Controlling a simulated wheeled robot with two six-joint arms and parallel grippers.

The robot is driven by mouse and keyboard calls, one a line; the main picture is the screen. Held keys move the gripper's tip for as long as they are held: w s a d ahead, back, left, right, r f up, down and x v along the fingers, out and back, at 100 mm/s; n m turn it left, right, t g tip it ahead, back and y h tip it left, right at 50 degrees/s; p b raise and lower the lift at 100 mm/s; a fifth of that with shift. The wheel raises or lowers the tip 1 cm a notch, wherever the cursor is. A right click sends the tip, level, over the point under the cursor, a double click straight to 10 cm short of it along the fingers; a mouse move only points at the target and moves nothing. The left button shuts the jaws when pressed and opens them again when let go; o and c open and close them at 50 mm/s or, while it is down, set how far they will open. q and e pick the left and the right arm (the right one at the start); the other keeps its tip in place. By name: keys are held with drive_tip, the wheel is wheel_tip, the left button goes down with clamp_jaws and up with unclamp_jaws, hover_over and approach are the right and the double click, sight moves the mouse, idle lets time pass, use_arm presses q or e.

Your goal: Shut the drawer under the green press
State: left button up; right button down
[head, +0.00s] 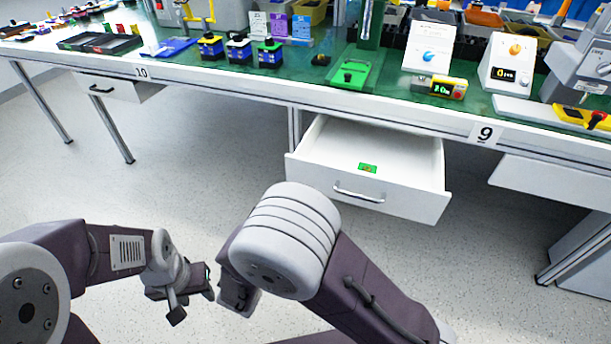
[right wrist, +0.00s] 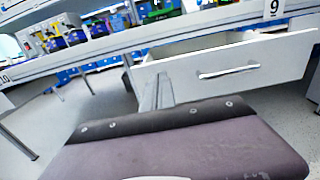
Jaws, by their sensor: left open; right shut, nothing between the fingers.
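The green press (head: 350,70) stands on the table, with its column rising behind its base. Below it, a white drawer (head: 382,190) hangs well out from under the table edge, with a silver handle on its front. A small green item (head: 368,168) lies inside. The drawer front also shows in the right wrist view (right wrist: 280,62), seen from below its rim. My left gripper (head: 192,303) is open and empty, low and left of the drawer, well apart from it.
The table edge (head: 230,88) runs across above the drawer, marked 10 and 9. Another drawer (head: 105,88) at the left looks slightly out. Table legs stand at the left and right. The floor in front of the drawer is bare. Several devices crowd the tabletop.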

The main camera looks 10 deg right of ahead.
sight(310, 163)
drive_tip(key=b+x, duration=0.2)
drive_tip(key=x, duration=0.4)
drive_tip(key=shift+w+d+f, duration=0.15)
drive_tip(key=shift+w+d, duration=0.1)
drive_tip(key=shift+w+d+b, duration=0.35)
drive_tip(key=shift+w, duration=0.25)
use_arm(q)
wheel_tip(310, 163, down, 3)
drive_tip(key=shift+f, duration=0.1)
drive_tip(key=shift+w+d+r+p, duration=0.3)
drive_tip(key=shift+w+r+p, duration=0.05)
drive_tip(key=shift+w, duration=0.15)
drive_tip(key=shift+w+d+r+p, duration=0.3)
drive_tip(key=shift+w, duration=0.2)
use_arm(e)
drive_tip(key=x, duration=1.8)
drive_tip(key=shift+d+r, duration=0.2)
drive_tip(key=shift+w+a, duration=0.1)
